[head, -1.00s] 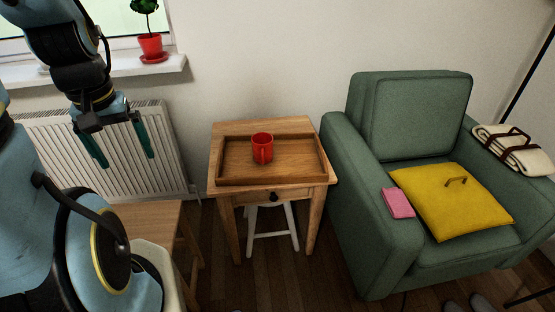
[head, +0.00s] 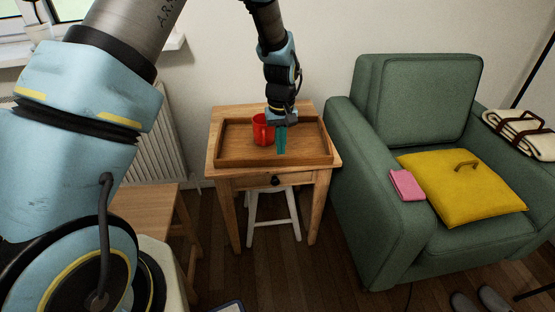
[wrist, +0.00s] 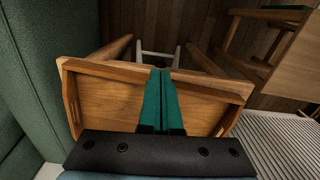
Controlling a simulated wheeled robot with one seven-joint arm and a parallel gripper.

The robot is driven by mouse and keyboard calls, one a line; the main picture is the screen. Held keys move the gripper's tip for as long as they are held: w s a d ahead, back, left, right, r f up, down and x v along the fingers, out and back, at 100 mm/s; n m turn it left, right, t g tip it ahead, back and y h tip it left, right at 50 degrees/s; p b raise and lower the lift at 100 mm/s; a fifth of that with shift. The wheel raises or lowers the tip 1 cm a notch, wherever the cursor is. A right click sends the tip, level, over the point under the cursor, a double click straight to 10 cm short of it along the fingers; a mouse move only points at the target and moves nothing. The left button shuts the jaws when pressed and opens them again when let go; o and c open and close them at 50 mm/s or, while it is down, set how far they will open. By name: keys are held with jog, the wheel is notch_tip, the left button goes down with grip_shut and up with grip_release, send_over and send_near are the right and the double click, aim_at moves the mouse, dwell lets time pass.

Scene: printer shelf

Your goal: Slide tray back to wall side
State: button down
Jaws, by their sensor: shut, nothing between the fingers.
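The brown wooden tray (head: 228,148) lies on the small wooden side table (head: 217,112), with bare tabletop showing behind it. A red mug (head: 262,131) stands upright in the tray, left of my gripper. My gripper (head: 281,152) is shut and empty, pointing down over the tray just right of the mug. In the wrist view my gripper (wrist: 162,72) has its teal fingers together, with the tray (wrist: 100,105) around and below them. The mug does not show there. I cannot tell whether the fingertips touch the tray.
A green armchair (head: 350,180) stands close at the right, with a yellow cushion (head: 465,190) and a pink item (head: 407,185) on it. The wall is behind the table. A radiator (head: 165,140) is at the left, and a white stool (head: 270,234) is under the table.

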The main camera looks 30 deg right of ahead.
aim_at(278, 161)
jog(key=w+f, duration=0.1)
jog(key=f, duration=0.2)
jog(key=w+f+p, duration=0.1)
jog(key=f, duration=0.2)
jog(key=w+f+p, duration=0.1)
jog(key=f, duration=0.2)
jog(key=shift+d+f, duration=0.2)
jog(key=shift+d, duration=0.15)
jog(key=shift+w+d, duration=0.1)
jog(key=shift+w, duration=0.3)
